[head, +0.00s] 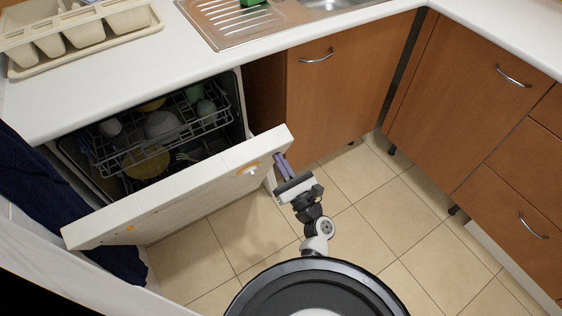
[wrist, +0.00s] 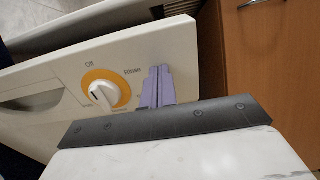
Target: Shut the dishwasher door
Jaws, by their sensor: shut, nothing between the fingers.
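The white dishwasher door (head: 190,185) hangs partly open, tilted outward below the counter. Behind it the dishwasher rack (head: 160,130) shows with dishes in it. My gripper (head: 282,165) is at the door's right end, on its outer side, with its purple fingers together and empty. In the wrist view the fingers (wrist: 158,86) lie over the door's control panel (wrist: 60,85), just right of the dial (wrist: 104,94) with the orange ring. I cannot tell whether the fingertips touch the panel.
A wooden cabinet (head: 340,100) with a metal handle stands right of the dishwasher, and more cabinets and drawers (head: 525,180) line the right side. A dark blue cloth (head: 40,185) hangs at the left. The tiled floor (head: 375,210) is clear on the right.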

